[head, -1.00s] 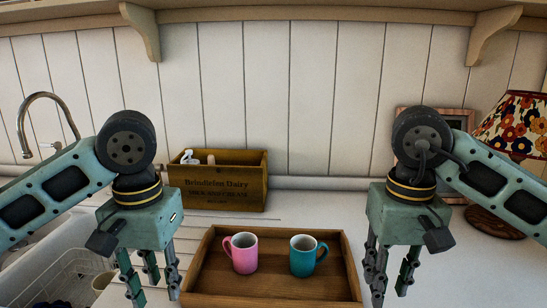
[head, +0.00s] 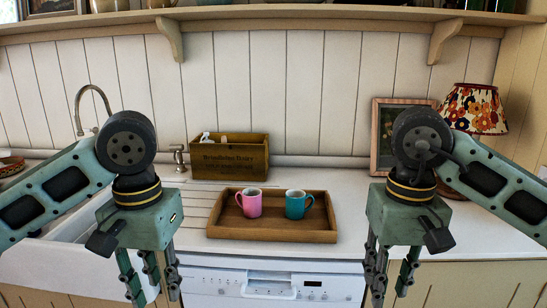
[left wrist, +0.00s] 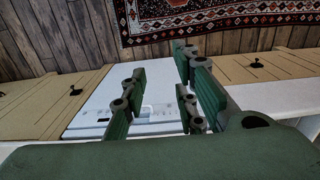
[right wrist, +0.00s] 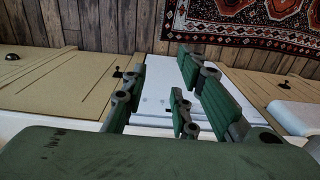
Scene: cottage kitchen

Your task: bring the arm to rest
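My left gripper (head: 150,276) hangs fingers-down at the left of the head view, in front of the counter edge. It is open and empty, and its spread fingers also show in the left wrist view (left wrist: 160,100). My right gripper (head: 390,274) hangs the same way at the right, open and empty, with its fingers apart in the right wrist view (right wrist: 170,98). Both are nearer to me than the wooden tray (head: 270,233). A pink mug (head: 250,204) and a teal mug (head: 295,206) stand upright in the tray, touched by neither gripper.
A wooden box (head: 232,158) stands behind the tray. A picture frame (head: 386,125) and floral lamp (head: 472,108) stand at the back right. A sink (head: 62,262) is at left. A white dishwasher (head: 270,284) is under the counter. A patterned rug (left wrist: 220,22) lies on the floor.

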